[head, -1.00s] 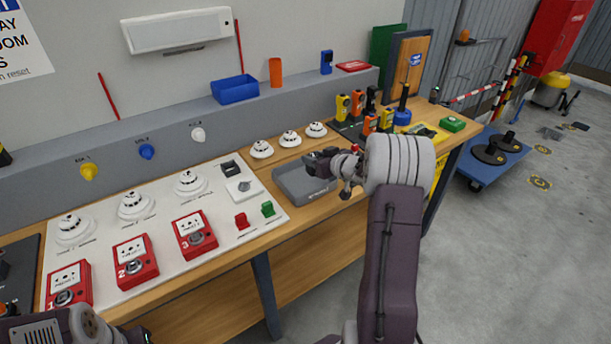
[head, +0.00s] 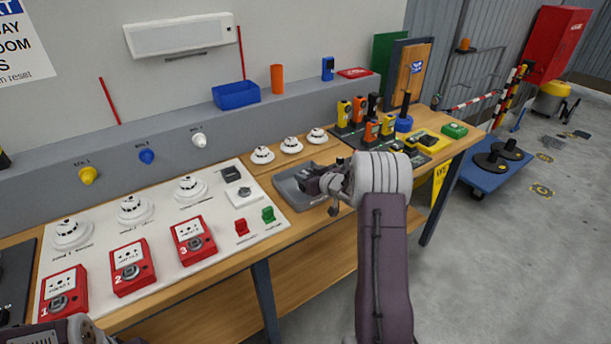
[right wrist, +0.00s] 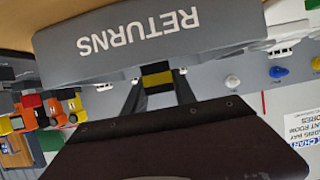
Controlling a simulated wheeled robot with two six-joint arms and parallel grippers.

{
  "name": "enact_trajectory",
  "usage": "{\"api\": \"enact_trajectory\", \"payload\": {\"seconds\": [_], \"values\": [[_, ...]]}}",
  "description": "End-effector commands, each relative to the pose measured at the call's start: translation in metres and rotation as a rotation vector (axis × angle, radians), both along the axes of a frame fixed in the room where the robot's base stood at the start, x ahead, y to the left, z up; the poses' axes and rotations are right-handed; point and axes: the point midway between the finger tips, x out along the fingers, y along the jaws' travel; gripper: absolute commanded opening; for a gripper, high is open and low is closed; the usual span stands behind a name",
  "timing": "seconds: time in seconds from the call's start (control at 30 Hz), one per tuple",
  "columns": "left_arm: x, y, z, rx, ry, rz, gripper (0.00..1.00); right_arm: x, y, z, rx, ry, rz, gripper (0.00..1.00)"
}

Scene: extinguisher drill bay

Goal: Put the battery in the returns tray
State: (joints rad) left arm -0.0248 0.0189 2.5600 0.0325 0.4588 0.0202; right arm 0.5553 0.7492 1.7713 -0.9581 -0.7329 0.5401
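The grey returns tray (head: 300,204) sits at the front edge of the bench. Its front wall, lettered RETURNS, fills the top of the right wrist view (right wrist: 240,28). My right gripper (head: 311,180) is over the tray, low within its outline. In the right wrist view its two fingers (right wrist: 158,82) are closed on the sides of a small black and yellow block, the battery (right wrist: 157,80). I cannot tell whether the battery touches the tray floor. My left arm shows at the bottom left of the head view; its fingertips are not clear.
Left of the tray lies a white panel (head: 150,215) with red call points and detectors. Detector heads (head: 291,146) stand behind the tray. Several handheld devices (head: 371,131) and a yellow case (head: 428,141) stand to the right. A blue bin (head: 236,95) sits on the ledge.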

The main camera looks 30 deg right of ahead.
Motion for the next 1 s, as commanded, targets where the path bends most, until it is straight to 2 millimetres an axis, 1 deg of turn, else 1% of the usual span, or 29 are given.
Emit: {"api": "enact_trajectory", "payload": {"seconds": [0.03,0.07,0.1,0.37,0.47,0.57,0.8,0.9,1.0], "values": [[0.000,0.000,0.000,0.000,0.000,0.000,0.36,0.000,0.000,-0.001,0.000,0.001,0.000,0.44],[0.000,0.000,0.000,0.000,0.000,0.000,0.36,0.000,0.000,0.000,0.000,0.001,0.000,0.52],[0.000,0.000,0.000,0.000,0.000,0.000,0.36,0.000,0.000,0.000,0.000,0.001,0.000,0.54],[0.000,0.000,0.000,0.000,0.000,0.000,0.36,0.000,0.000,0.000,0.000,0.001,0.000,0.54],[0.000,0.000,0.003,0.000,0.000,0.000,0.36,-0.002,0.000,0.006,-0.001,0.000,-0.001,0.54],[0.000,0.000,0.003,0.000,0.000,0.000,0.36,-0.018,-0.003,0.012,-0.001,0.001,-0.003,0.54],[0.000,0.000,0.006,0.000,0.000,0.000,0.36,-0.070,-0.006,0.034,0.000,0.000,-0.003,0.54],[0.000,0.000,0.008,0.000,0.000,0.000,0.36,-0.090,-0.008,0.042,-0.001,0.000,-0.003,0.54],[0.000,0.000,0.009,0.000,0.000,0.000,0.36,-0.103,-0.009,0.047,-0.001,0.001,-0.002,0.54]]}}
